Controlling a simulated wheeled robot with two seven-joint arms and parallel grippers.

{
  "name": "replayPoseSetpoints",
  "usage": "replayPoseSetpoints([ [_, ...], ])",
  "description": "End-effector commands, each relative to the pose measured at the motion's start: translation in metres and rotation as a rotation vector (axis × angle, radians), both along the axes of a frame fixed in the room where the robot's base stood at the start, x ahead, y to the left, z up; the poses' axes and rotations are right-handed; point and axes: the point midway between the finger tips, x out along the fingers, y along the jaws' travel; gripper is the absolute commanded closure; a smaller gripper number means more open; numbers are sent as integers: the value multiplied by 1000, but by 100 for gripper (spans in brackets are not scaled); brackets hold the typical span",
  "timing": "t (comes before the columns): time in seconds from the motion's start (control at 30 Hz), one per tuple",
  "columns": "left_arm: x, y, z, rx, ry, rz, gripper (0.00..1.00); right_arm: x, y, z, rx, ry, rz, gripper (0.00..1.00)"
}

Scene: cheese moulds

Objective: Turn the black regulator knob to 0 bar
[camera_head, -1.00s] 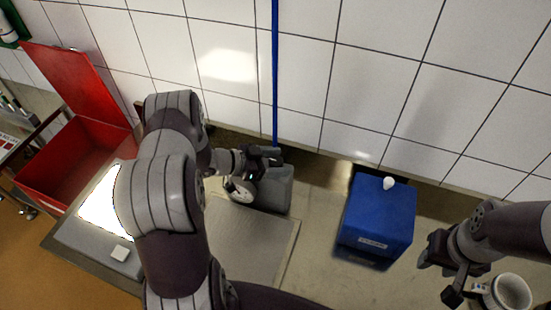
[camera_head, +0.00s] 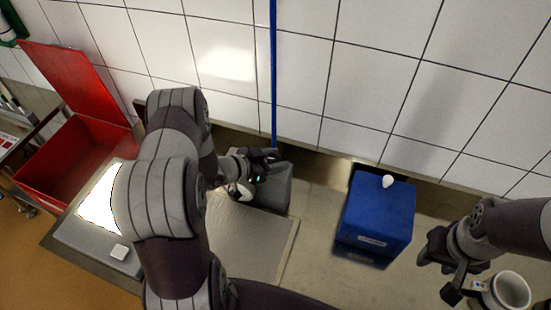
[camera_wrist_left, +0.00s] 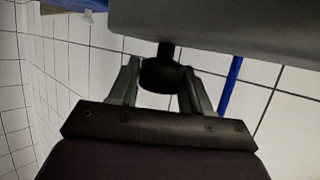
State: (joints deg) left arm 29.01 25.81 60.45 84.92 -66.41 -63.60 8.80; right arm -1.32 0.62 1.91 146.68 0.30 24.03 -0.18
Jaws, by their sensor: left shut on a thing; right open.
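The black regulator knob (camera_wrist_left: 162,76) shows in the left wrist view as a dark round knob under a grey housing (camera_wrist_left: 220,22), on a short dark stem. My left gripper (camera_wrist_left: 158,90) has a finger on each side of the knob and is shut on it. In the head view my left gripper (camera_head: 262,165) is at the grey regulator block (camera_head: 275,188), and it hides the knob there. A white round gauge (camera_head: 240,190) shows partly beside the block; its reading cannot be made out. My right gripper (camera_head: 445,270) is open near a white mug.
A blue box (camera_head: 375,215) with a white knob on top stands right of the regulator. A white mug (camera_head: 508,291) stands at the far right. A blue hose (camera_head: 273,70) runs up the tiled wall. An open red bin (camera_head: 75,160) is at the left.

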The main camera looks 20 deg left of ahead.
Motion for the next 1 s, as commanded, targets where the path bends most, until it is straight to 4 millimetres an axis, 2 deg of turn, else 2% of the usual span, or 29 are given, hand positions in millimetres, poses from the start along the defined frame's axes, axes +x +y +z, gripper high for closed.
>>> replayPoseSetpoints([
  [1.0,2,-3,1,-1,-7,951,82,0,0,-34,0,0,0,57],
])
